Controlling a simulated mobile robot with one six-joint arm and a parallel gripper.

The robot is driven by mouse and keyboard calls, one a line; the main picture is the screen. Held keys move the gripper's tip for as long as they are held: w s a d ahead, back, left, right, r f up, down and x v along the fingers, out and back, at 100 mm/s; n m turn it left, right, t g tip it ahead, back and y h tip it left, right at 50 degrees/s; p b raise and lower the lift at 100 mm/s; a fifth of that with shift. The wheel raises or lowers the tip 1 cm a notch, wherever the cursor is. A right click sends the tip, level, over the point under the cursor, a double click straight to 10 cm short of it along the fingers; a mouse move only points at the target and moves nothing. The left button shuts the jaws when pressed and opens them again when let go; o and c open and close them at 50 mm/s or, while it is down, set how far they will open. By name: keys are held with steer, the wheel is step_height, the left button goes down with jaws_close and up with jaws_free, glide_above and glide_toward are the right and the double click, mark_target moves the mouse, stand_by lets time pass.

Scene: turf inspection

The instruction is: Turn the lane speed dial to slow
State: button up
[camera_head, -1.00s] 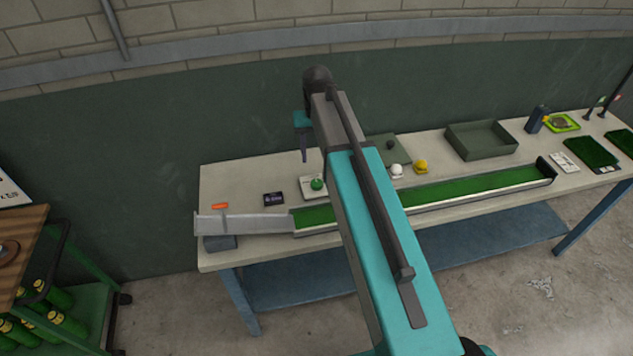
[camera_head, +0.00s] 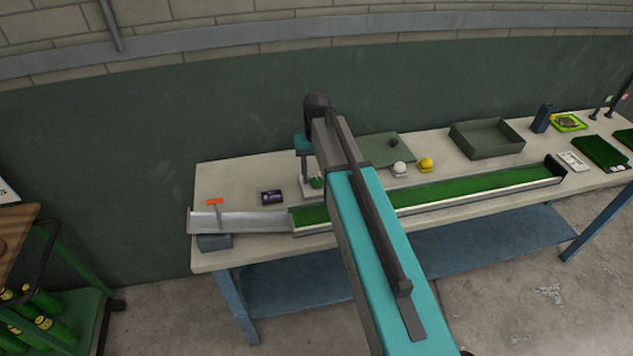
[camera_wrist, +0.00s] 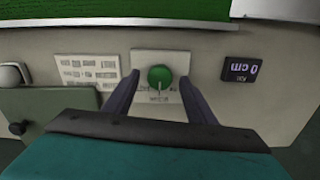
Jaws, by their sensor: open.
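The dial is a round green knob (camera_wrist: 160,77) on a pale square plate (camera_wrist: 145,59). A short light mark on the knob points toward the lower edge of the wrist view. The lettering on the plate is too small to read. In the head view the knob (camera_head: 317,182) is on the bench, just left of my arm. My gripper (camera_wrist: 158,82) is open, with one finger on either side of the knob in the wrist view. I cannot tell whether the fingers touch it. In the head view my gripper (camera_head: 306,182) is partly hidden by my arm.
A green turf lane (camera_head: 470,191) runs along the bench front, with a grey ramp (camera_head: 248,222) and orange-topped lever (camera_head: 215,201) at its left. A small display (camera_wrist: 240,69) and a printed card (camera_wrist: 88,71) flank the dial. White and yellow balls (camera_head: 425,163) sit right of my arm.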

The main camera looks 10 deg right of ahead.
steer(key=shift+f, duration=0.75)
steer(key=shift+c, duration=0.5)
